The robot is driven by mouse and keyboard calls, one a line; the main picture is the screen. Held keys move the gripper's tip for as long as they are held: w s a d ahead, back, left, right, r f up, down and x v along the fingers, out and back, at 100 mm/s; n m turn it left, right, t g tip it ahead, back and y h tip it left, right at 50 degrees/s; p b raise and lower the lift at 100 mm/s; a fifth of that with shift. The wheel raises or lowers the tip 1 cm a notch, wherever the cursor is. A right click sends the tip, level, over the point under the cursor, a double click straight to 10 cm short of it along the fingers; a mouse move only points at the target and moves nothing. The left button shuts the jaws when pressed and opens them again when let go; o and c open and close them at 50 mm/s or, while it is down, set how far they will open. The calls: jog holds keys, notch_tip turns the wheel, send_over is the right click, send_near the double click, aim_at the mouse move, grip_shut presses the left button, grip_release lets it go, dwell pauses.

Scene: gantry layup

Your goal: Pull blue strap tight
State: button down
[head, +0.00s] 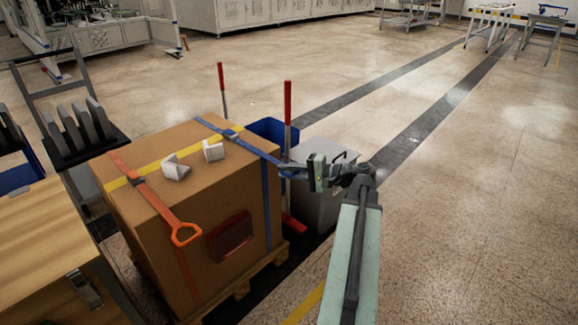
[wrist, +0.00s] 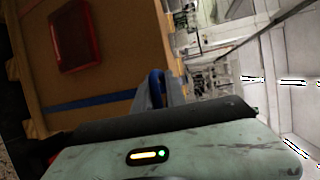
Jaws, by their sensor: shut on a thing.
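A large cardboard box (head: 165,215) stands on a wooden pallet (head: 240,288). The blue strap (head: 259,152) runs over the top of the box, through a buckle, and down the near right side; it also shows as a blue band in the wrist view (wrist: 90,104). My gripper (head: 290,168) is beside the box's right top edge, shut on the blue strap's loop end (wrist: 156,84). The fingers hide part of the loop. An orange strap (head: 150,195) with an orange handle and a yellow strap (head: 170,158) also cross the box.
Two white corner pieces (head: 175,168) lie on the box top. Red posts (head: 287,110), a blue bin (head: 272,130) and a grey bin (head: 322,195) stand behind and right of the box. A wooden crate (head: 50,240) is at left. The floor at right is clear.

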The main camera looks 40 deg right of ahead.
jog(key=shift+s+d+f, duration=0.1)
jog(key=shift+s+f, duration=0.05)
jog(key=shift+f, duration=0.1)
jog(key=c, duration=1.5)
grip_release()
jog(key=p+v, duration=0.1)
jog(key=v, duration=0.6)
jog(key=shift+s, duration=0.25)
jog(key=shift+d, duration=0.1)
